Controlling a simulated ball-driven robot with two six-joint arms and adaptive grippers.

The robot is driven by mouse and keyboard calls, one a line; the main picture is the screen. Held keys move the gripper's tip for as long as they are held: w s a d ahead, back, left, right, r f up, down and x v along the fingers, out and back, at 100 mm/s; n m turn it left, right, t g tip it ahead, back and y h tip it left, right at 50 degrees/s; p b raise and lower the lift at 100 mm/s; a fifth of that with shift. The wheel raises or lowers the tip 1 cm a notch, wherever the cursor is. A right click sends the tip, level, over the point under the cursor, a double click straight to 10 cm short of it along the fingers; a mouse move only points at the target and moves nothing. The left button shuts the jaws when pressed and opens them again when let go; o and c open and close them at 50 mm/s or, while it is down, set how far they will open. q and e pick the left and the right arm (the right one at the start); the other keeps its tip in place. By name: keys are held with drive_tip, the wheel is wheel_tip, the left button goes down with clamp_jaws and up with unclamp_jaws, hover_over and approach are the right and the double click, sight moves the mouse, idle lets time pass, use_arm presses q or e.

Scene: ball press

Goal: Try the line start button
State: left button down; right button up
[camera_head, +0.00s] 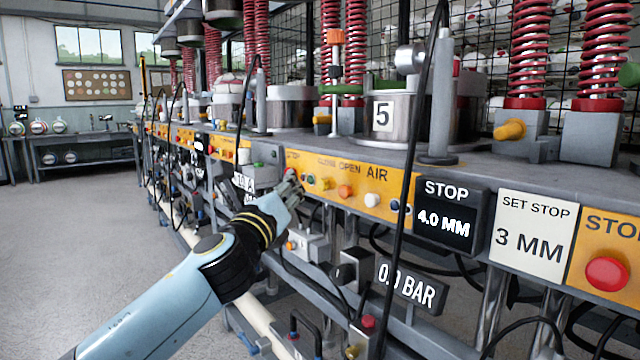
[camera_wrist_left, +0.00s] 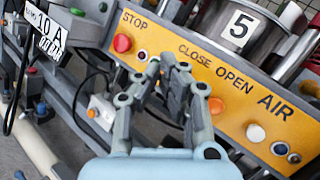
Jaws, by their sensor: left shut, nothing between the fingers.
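No button with a readable line start label shows. The yellow control panel (camera_head: 330,172) reads STOP, CLOSE, OPEN and AIR; it also shows in the left wrist view (camera_wrist_left: 190,62). My left gripper (camera_head: 293,178) is shut and empty in front of the panel's left part. In the left wrist view its fingertips (camera_wrist_left: 168,62) cover part of the panel below CLOSE. A red button (camera_wrist_left: 122,43) sits left of the fingers. An orange button (camera_wrist_left: 215,105) and a white button (camera_wrist_left: 256,133) are on their right. Contact with the panel cannot be told. My right gripper is not in view.
A STOP 4.0 MM display (camera_head: 446,214), a SET STOP 3 MM sign (camera_head: 531,240) and a large red button (camera_head: 607,274) stand to the right. A 0.0 BAR display (camera_head: 408,284) hangs below. A black cable (camera_head: 408,170) crosses before the panel. Open floor (camera_head: 80,240) lies left.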

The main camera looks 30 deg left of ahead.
sight(322, 185)
use_arm(q)
drive_tip(key=shift+w+d, duration=0.25)
drive_tip(key=shift+w, duration=0.4)
drive_tip(key=shift+w+d, duration=0.25)
drive_tip(key=shift+w, duration=0.35)
drive_tip(key=shift+w, duration=0.1)
idle(0.5)
drive_tip(key=shift+w+d, duration=0.15)
drive_tip(key=shift+w, duration=0.1)
